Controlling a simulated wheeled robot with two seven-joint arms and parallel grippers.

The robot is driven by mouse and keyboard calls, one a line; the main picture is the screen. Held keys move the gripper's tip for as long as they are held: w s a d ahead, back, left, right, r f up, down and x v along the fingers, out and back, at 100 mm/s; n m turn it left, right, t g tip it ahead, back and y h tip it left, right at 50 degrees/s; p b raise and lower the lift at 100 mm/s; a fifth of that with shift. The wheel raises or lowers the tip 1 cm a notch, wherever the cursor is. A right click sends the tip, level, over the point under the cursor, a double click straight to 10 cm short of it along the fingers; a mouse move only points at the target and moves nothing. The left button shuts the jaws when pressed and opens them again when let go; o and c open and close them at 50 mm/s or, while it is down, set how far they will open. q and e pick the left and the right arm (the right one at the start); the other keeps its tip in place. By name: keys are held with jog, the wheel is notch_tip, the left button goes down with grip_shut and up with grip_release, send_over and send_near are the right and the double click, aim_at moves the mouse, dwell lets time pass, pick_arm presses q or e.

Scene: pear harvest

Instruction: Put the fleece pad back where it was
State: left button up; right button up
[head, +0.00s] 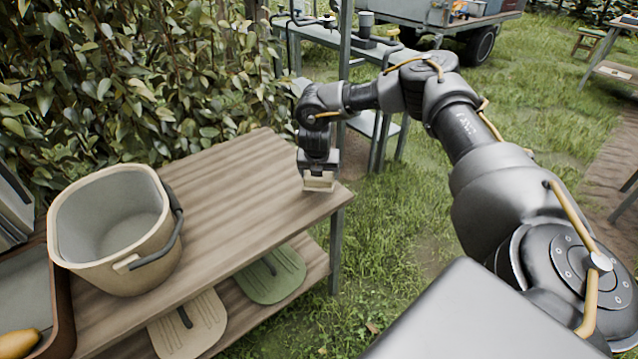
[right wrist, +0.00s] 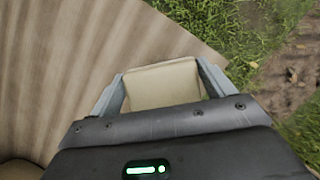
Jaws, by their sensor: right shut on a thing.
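The fleece pad, a small cream block (right wrist: 163,84), is between the two fingers of my right gripper (right wrist: 165,92) in the right wrist view. In the head view my right gripper (head: 319,172) points down near the far right end of the wooden table, shut on the cream pad (head: 319,182). I cannot tell whether the pad touches the table top or is just above it. My left gripper is not in view.
A beige bucket (head: 112,230) with a dark handle stands on the wooden table (head: 235,190). A brown-rimmed tray (head: 62,300) holds a yellow pear (head: 18,343). A green board (head: 270,275) and a cream board (head: 190,328) lie on the lower shelf. The table's middle is clear.

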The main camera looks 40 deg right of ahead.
aim_at(319, 181)
jog(key=shift+w+d+f, duration=0.1)
jog(key=shift+w+f, duration=0.1)
jog(key=shift+f, duration=0.05)
notch_tip(319, 181, down, 3)
jog(key=shift+w+d+f+b, duration=0.1)
jog(key=shift+f+b, duration=0.05)
jog(key=shift+b, duration=0.15)
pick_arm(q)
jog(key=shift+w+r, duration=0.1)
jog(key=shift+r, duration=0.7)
pick_arm(e)
jog(key=o, duration=0.8)
jog(key=shift+f, duration=0.1)
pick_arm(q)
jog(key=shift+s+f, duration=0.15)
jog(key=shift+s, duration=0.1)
pick_arm(e)
jog(key=shift+o, duration=0.4)
